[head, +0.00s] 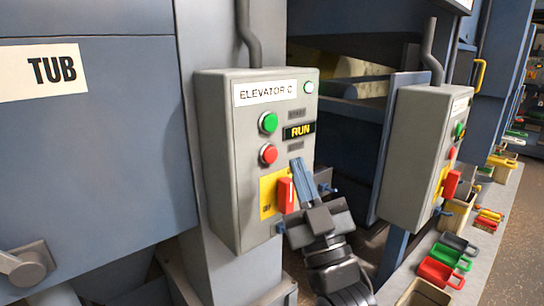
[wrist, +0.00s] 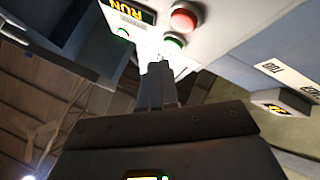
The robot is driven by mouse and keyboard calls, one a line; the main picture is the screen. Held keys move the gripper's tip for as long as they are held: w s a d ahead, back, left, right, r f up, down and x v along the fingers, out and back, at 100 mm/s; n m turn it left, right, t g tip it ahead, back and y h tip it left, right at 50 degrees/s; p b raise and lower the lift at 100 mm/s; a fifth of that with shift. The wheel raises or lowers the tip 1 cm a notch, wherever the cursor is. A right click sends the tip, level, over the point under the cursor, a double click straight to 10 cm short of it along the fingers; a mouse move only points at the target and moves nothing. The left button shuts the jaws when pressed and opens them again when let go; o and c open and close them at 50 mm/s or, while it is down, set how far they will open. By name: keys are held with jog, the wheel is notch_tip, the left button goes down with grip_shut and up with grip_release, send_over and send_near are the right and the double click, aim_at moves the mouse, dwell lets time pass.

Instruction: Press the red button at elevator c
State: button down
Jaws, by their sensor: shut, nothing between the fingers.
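The grey control box (head: 222,170) labelled ELEVATOR C stands in the middle of the head view. Its red button (head: 268,154) sits below a green button (head: 268,122). In the wrist view, which shows the panel upside down, the red button (wrist: 184,18) is above the green button (wrist: 173,42). My gripper (head: 299,165) is shut and empty. In the head view its fingertips are right of the red button, below the RUN display, apart from the button. In the wrist view the fingertips (wrist: 158,68) point up towards the panel. Their distance from the panel is unclear.
A lit RUN display (head: 299,131) and a round lamp (head: 308,87) are on the box. A red lever (head: 285,195) on a yellow plate sits below the red button, beside my gripper. A second control box (head: 410,150) stands to the right.

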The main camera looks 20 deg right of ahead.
jog(key=shift+w+a+b, duration=0.2)
jog(key=shift+w+a, duration=0.1)
jog(key=shift+w, duration=0.5)
jog(key=shift+w+a+b, duration=0.2)
jog(key=shift+w+a, duration=0.05)
jog(key=shift+w, duration=0.55)
dwell(0.9)
jog(key=shift+w+a, duration=0.1)
jog(key=shift+w, duration=0.25)
jog(key=shift+w+a+b, duration=0.15)
jog(key=shift+w+b, duration=0.15)
jog(key=shift+w, duration=0.15)
dwell(0.7)
jog(key=shift+s, duration=0.15)
jog(key=shift+s+d, duration=0.3)
jog(key=shift+s, duration=0.4)
jog(key=shift+s, duration=0.1)
jog(key=shift+s+d, duration=0.25)
jog(key=shift+s, duration=0.5)
jog(key=shift+s+d, duration=0.25)
jog(key=shift+s, duration=0.55)
jog(key=shift+s+d, duration=0.25)
jog(key=shift+s, duration=0.5)
jog(key=shift+f, duration=0.1)
